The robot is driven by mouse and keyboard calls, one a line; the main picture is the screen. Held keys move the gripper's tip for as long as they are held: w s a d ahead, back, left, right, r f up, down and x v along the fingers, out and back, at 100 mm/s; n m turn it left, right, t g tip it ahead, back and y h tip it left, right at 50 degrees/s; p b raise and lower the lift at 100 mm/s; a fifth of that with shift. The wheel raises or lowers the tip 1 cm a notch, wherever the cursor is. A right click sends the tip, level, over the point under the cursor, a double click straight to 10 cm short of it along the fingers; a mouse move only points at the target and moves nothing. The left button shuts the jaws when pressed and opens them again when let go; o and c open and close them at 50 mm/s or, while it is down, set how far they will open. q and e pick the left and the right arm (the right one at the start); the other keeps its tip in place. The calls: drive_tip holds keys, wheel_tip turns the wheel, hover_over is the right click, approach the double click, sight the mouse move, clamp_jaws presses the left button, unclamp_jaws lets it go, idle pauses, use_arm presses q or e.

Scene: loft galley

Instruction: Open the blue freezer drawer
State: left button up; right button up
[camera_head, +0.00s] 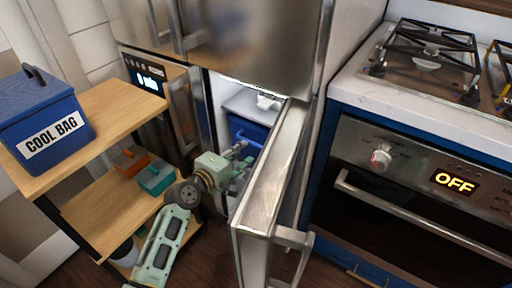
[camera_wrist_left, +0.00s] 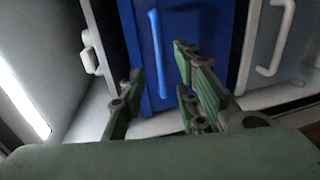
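The blue freezer drawer (camera_head: 250,130) sits inside the open lower freezer compartment in the head view. Its front with a blue bar handle (camera_wrist_left: 157,52) also shows in the left wrist view. My left gripper (camera_head: 242,156) reaches into the opening from the left. My right gripper is not in view.
The steel freezer door (camera_head: 268,170) stands open to the right of my left gripper. An oven (camera_head: 400,190) reading OFF is further right. A wooden shelf unit (camera_head: 110,112) with a blue cool bag (camera_head: 45,115) and small boxes stands left. White handles (camera_wrist_left: 275,40) flank the drawer.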

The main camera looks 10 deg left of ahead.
sight(252, 142)
use_arm(q)
drive_tip(key=shift+b+x, duration=0.8)
drive_tip(key=shift+x, duration=2.7)
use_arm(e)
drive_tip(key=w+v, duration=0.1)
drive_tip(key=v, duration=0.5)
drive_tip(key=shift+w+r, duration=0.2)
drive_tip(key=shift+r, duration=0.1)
use_arm(q)
drive_tip(key=shift+f, duration=0.1)
drive_tip(key=shift+c, duration=0.6)
clamp_jaws()
